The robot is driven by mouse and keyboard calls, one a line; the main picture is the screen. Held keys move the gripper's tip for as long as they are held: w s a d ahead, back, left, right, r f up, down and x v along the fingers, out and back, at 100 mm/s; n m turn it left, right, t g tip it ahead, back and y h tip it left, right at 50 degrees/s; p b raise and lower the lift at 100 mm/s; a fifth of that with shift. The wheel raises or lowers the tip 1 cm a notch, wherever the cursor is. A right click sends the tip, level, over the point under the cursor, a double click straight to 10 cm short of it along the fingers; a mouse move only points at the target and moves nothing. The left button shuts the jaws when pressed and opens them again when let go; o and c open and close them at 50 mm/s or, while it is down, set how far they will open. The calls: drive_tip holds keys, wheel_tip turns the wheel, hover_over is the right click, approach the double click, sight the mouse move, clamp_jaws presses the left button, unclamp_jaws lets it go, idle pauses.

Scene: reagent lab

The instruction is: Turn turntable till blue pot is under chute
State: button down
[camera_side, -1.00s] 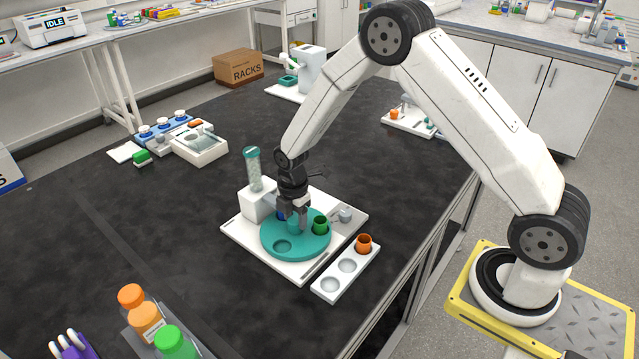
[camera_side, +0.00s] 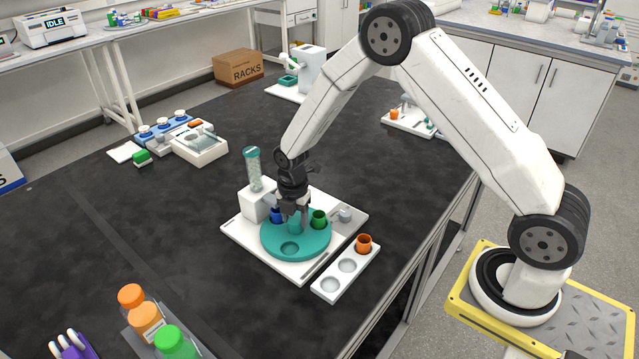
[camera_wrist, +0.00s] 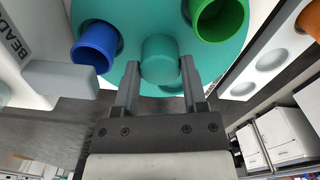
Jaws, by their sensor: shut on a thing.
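The teal turntable (camera_side: 312,249) lies on a white base plate, with a raised teal knob at its centre (camera_wrist: 160,58). My gripper (camera_side: 296,222) is shut on this knob; in the wrist view its fingers (camera_wrist: 160,82) stand on both sides of it. The blue pot (camera_side: 277,214) sits in the turntable on the dispenser side, partly hidden by my gripper in the side view. In the wrist view the blue pot (camera_wrist: 97,45) is beside the tip of the grey chute (camera_wrist: 62,79), which overlaps its near edge. The green pot (camera_side: 319,219) sits at the right.
The white dispenser (camera_side: 256,203) carries a clear bead tube (camera_side: 253,170). An empty well (camera_side: 289,248) shows at the turntable's front. An orange pot (camera_side: 364,243) stands in a white tray (camera_side: 331,294) at the right. Bottles (camera_side: 146,318) stand at the front left.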

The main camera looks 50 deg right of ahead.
sight(296, 220)
drive_tip(key=shift+c, duration=0.7)
unclamp_jaws()
drive_tip(key=shift+r, duration=0.1)
drive_tip(key=shift+r, duration=3.8)
drive_tip(key=shift+s+r+m, duration=0.5)
drive_tip(key=shift+s+m, duration=0.2)
drive_tip(key=shift+m, duration=0.2)
drive_tip(key=s+r+m+t, duration=0.1)
drive_tip(key=s+r+m, duration=0.1)
drive_tip(key=s+m, duration=0.6)
drive_tip(key=s+r+m+t, duration=0.1)
drive_tip(key=s+r+m, duration=0.1)
drive_tip(key=s+m, duration=0.6)
drive_tip(key=m, duration=0.3)
drive_tip(key=shift+s+a+r+m+t, duration=0.25)
drive_tip(key=shift+a+r+m+t, duration=0.05)
drive_tip(key=shift+r, duration=0.1)
